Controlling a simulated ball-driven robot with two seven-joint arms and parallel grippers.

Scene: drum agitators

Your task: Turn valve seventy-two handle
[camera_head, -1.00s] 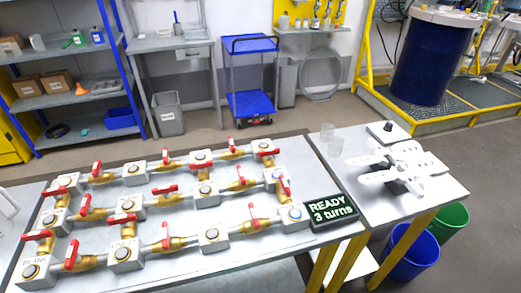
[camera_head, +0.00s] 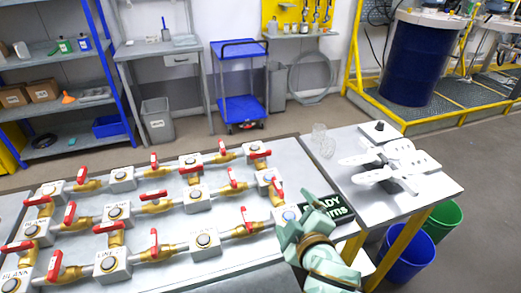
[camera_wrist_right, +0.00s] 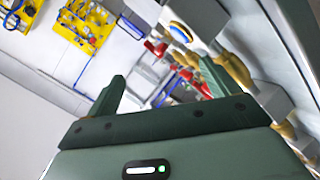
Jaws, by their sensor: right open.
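Several brass valves with red handles, such as one at the near right (camera_head: 247,219), sit in rows between grey blocks on a grey table (camera_head: 215,275). No number seventy-two is legible, so I cannot tell which handle is that valve's. My right gripper (camera_head: 319,203) is open and empty above the table's right end, in front of a black display (camera_head: 345,231) and hiding much of its text. In the right wrist view, its two fingers (camera_wrist_right: 163,82) stand apart, with red handles and brass valves beyond them. My left gripper is not in view.
A side table (camera_head: 435,190) at right holds white parts (camera_head: 390,160) and clear cups (camera_head: 322,141). Blue (camera_head: 408,257) and green (camera_head: 443,220) bins stand below it. Behind are a blue cart (camera_head: 240,108), shelving (camera_head: 60,95) and a dark drum (camera_head: 412,65).

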